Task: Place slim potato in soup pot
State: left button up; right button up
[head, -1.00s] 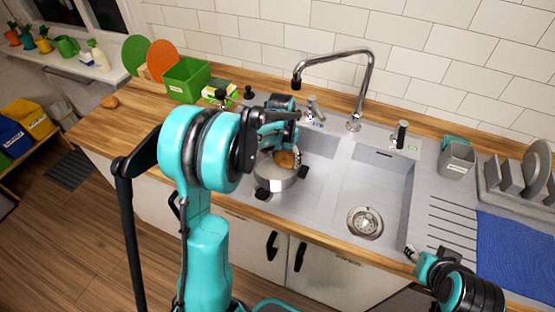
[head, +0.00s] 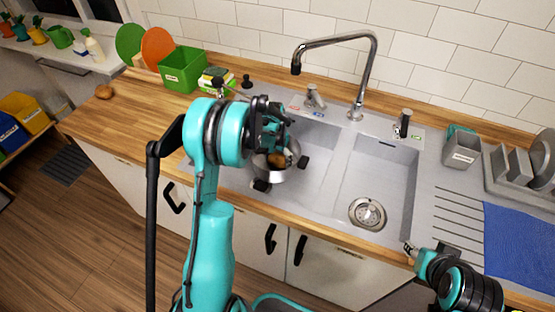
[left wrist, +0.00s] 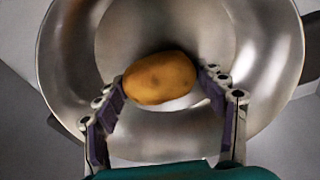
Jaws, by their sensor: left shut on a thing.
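The steel soup pot (head: 270,178) with black handles stands in the left sink basin. My left gripper (head: 283,156) is over the pot, pointing down. In the left wrist view, a tan oval potato (left wrist: 160,78) sits between its two fingers (left wrist: 162,85), which are shut on it. The open pot (left wrist: 255,45) is behind and around the potato in that view. The potato (head: 277,161) is partly hidden by the gripper in the head view. I cannot tell whether it touches the pot's bottom. My right gripper (head: 411,250) is at the counter's front edge, too small to read.
Another brown, round item, like a potato (head: 104,92), lies on the wooden counter at far left. A green bin (head: 183,72) stands behind it to the right. The tall faucet (head: 365,75) rises behind the sink. The right basin (head: 380,180) is empty.

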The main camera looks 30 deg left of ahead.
aim_at(275, 160)
pick_arm(q)
jog(key=shift+s, duration=0.1)
jog(key=shift+f, duration=0.15)
jog(key=o, duration=1.2)
jog(key=shift+r, duration=0.35)
notch_tip(275, 160, up, 11)
jog(key=s+p, duration=0.1)
jog(key=p, duration=0.3)
jog(key=s+d+r+t, duration=0.3)
jog(key=s+d+r, duration=0.4)
jog(key=s+r, duration=0.35)
jog(key=s+d+t, duration=0.1)
jog(key=s+d, duration=0.1)
jog(key=s, duration=0.2)
jog(key=s+d+n+t, duration=0.1)
jog(key=s+d, duration=0.1)
jog(key=s, duration=0.2)
jog(key=s+d+r+t, duration=0.1)
jog(key=s+d, duration=0.1)
jog(key=s, duration=0.2)
jog(key=shift+s+n, duration=0.25)
jog(key=shift+n, duration=0.05)
